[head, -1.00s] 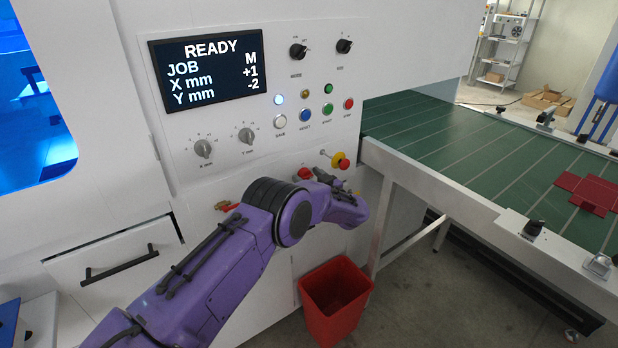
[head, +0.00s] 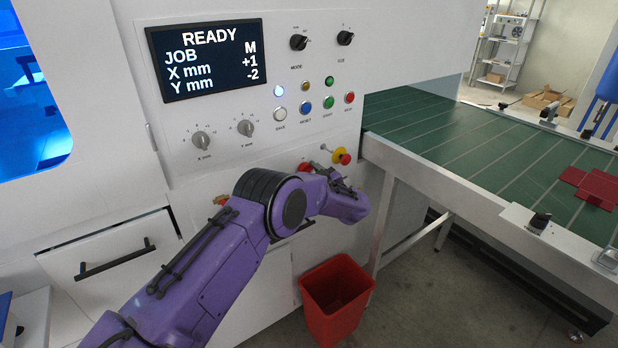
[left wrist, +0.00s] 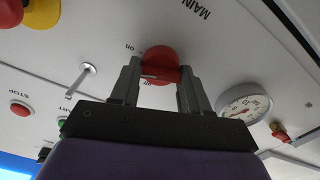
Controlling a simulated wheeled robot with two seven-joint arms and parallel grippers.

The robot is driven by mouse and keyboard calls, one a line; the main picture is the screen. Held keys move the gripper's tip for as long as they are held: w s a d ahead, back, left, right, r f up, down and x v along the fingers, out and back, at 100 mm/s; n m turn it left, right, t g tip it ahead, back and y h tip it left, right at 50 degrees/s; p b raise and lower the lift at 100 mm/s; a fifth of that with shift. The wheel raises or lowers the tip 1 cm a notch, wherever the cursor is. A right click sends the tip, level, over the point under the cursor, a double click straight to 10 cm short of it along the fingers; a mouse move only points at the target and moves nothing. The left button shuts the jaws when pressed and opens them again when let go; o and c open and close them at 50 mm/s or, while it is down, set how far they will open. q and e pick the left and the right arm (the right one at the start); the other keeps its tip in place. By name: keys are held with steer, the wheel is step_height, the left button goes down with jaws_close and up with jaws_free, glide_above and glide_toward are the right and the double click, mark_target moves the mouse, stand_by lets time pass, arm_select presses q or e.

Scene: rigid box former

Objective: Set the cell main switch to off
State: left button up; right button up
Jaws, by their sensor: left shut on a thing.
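The main switch is a round red knob (left wrist: 158,58) on the white panel, under the upside-down word MAIN in the left wrist view. Its small position labels show beside it, and a pale mark on the knob points roughly left; the exact setting is hard to tell. My left gripper (left wrist: 157,78) has its two fingers on either side of the knob and is shut on it. In the head view the red knob (head: 304,167) shows just above my purple wrist, which hides its lower part and the fingertips. My right gripper is in neither view.
A yellow and red emergency stop (head: 341,156) sits close right of the knob. A round gauge (left wrist: 244,103) is beside the gripper in the wrist view. The display (head: 208,62) reads READY. A red bin (head: 336,300) stands below, and the green conveyor (head: 440,130) is at the right.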

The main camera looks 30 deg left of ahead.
arm_select(q)
steer(key=shift+s+f+n+b, duration=0.1)
steer(key=shift+f+n+b, duration=0.05)
steer(key=shift+n+b, duration=3)
steer(key=shift+f+n+b, duration=0.1)
steer(key=shift+n+b, duration=2.1)
steer(key=shift+n, duration=1.75)
steer(key=o, duration=1)
steer(key=shift+d, duration=0.1)
steer(key=v, duration=1)
steer(key=shift+s+d, duration=0.1)
steer(key=shift+d, duration=0.05)
